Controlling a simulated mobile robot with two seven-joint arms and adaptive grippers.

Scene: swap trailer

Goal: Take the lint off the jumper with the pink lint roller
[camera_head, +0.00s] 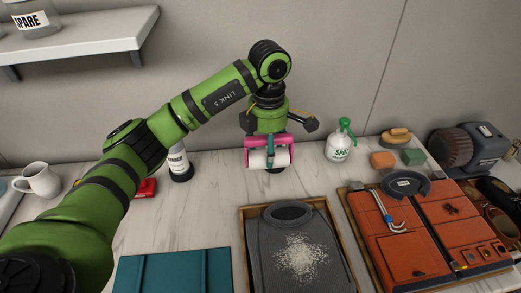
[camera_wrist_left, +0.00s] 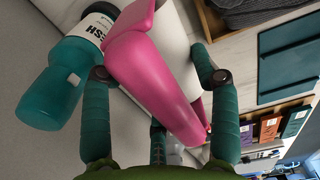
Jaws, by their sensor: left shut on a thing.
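The pink lint roller (camera_head: 258,159) has a white cylinder and a pink frame. It hangs in my left gripper (camera_head: 268,138), above the worktop and behind the jumper, apart from it. In the left wrist view the roller's pink body (camera_wrist_left: 148,80) lies between the dark green fingers of my left gripper (camera_wrist_left: 155,78). The dark grey jumper (camera_head: 270,254) lies flat with its neck toward the wall. A patch of white lint (camera_head: 301,258) covers its middle. My right gripper is not in view.
The jumper lies in a wooden-edged tray (camera_head: 246,238). A teal folded item (camera_head: 172,272) is to its left and an orange leather case (camera_head: 400,248) to its right. A white spray bottle (camera_head: 340,147) and a dark-labelled bottle (camera_head: 180,165) stand behind. A shelf (camera_head: 85,35) overhangs upper left.

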